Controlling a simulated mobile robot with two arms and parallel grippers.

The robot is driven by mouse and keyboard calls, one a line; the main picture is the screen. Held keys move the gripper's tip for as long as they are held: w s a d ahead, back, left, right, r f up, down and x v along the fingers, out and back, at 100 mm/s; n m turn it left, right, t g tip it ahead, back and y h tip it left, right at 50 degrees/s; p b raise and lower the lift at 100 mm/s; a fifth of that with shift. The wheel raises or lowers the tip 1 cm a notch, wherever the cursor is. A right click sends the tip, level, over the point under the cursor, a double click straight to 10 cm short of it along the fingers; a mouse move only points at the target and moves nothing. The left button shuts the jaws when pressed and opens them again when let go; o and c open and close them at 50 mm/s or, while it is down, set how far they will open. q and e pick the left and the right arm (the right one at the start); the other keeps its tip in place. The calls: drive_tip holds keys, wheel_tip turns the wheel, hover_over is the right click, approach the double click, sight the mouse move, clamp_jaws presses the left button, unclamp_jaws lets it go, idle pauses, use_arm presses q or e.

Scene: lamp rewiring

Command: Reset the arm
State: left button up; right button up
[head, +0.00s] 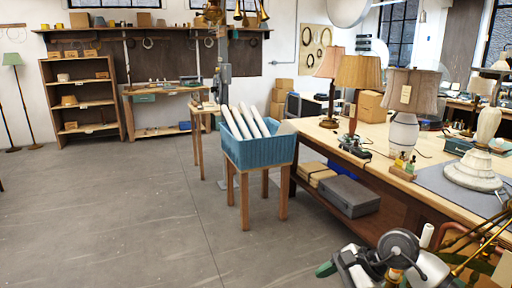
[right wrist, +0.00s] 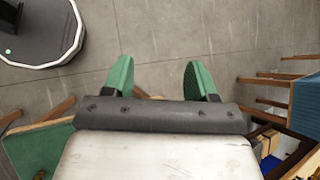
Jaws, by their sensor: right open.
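My right gripper (right wrist: 160,80) is open, with its two green fingertips wide apart and nothing between them. It hangs over bare grey floor in the right wrist view. In the head view my right arm (head: 400,245) shows at the bottom right, in front of the near side of the workbench. A green fingertip shows at its left side, and the rest of the gripper is partly hidden or cut off by the frame. My left arm and left gripper are not in view.
The workbench (head: 450,205) at right bears several lamps. A blue basket (head: 262,152) of white rolls stands on a wooden stand (head: 245,200). A grey case (head: 346,195) lies on the bench's lower shelf. Floor at left is clear.

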drive_tip(key=s+a+r+m+t+y, duration=0.3)
drive_tip(key=a+r+m+t+y, duration=0.6)
drive_tip(key=m, duration=0.5)
drive_tip(key=s+d+f+m+t+h, duration=0.25)
drive_tip(key=d+f+m+h, duration=0.55)
drive_tip(key=m, duration=0.8)
drive_tip(key=s+d+f+m+t+h, duration=0.1)
drive_tip(key=d+f+m+t+h, duration=0.35)
drive_tip(key=m+h, duration=0.85)
drive_tip(key=s+d+f+m+g+y, duration=0.1)
drive_tip(key=s+f+m+g+y, duration=0.1)
drive_tip(key=s+f+m+g, duration=0.65)
drive_tip(key=s+d+f+m+g+y, duration=0.15)
drive_tip(key=s+f+m+g, duration=0.3)
drive_tip(key=s, duration=0.65)
wheel_tip(320, 180, down, 27)
drive_tip(key=s+a+g, duration=0.1)
drive_tip(key=g, duration=0.1)
drive_tip(key=s+d+f+n+g, duration=0.1)
drive_tip(key=s+d+f, duration=0.2)
drive_tip(key=s+f, duration=1.2)
drive_tip(key=shift+s, duration=0.55)
